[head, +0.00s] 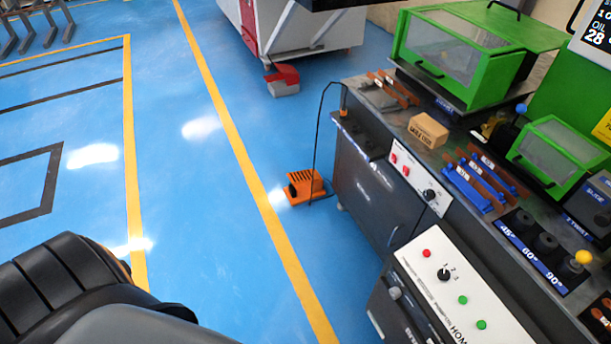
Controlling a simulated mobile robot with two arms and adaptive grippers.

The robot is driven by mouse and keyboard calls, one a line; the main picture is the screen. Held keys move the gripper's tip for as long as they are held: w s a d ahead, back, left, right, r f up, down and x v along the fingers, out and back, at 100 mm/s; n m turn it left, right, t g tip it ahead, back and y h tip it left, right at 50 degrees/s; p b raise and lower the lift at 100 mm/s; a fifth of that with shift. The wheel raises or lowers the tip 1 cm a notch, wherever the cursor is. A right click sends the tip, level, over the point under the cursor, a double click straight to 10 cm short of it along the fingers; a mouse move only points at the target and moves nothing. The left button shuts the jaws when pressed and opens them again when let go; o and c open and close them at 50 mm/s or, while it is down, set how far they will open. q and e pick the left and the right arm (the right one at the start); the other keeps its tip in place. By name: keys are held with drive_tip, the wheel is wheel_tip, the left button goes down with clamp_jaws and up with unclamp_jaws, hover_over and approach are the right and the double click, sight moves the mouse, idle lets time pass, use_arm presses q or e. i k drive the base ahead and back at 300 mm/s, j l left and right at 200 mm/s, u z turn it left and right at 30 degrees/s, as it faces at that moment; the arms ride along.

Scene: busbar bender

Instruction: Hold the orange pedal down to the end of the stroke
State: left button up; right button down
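The orange pedal (308,184) sits on the blue floor, just left of the dark bench's front. Its orange cover has dark slots on top, and a dark part shows at its left side. A black cable runs from it up to the bench top. Nothing is seen touching the pedal. I cannot tell from here whether it is pressed. Neither of my grippers is in view.
The dark bench (375,190) carries green-covered machines (458,52), a cardboard box (428,130) and control panels (447,285). A white and red cabinet (305,30) stands behind, with a red and grey object (283,80) beside it. The floor left of the pedal is clear.

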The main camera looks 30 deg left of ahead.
sight(295, 178)
drive_tip(key=i+j, duration=0.2)
drive_tip(key=j, duration=0.2)
drive_tip(key=i+j+z, duration=0.1)
drive_tip(key=j, duration=0.35)
drive_tip(key=i+j+z, duration=0.1)
drive_tip(key=i+j, duration=0.4)
drive_tip(key=j, duration=0.35)
drive_tip(key=i+j+z, duration=0.1)
drive_tip(key=j, duration=0.35)
drive_tip(key=i+j, duration=0.2)
drive_tip(key=j, duration=0.3)
drive_tip(key=i+j+z, duration=0.1)
drive_tip(key=j, duration=0.35)
drive_tip(key=i+j, duration=0.2)
drive_tip(key=j, duration=0.25)
drive_tip(key=i+z, duration=0.05)
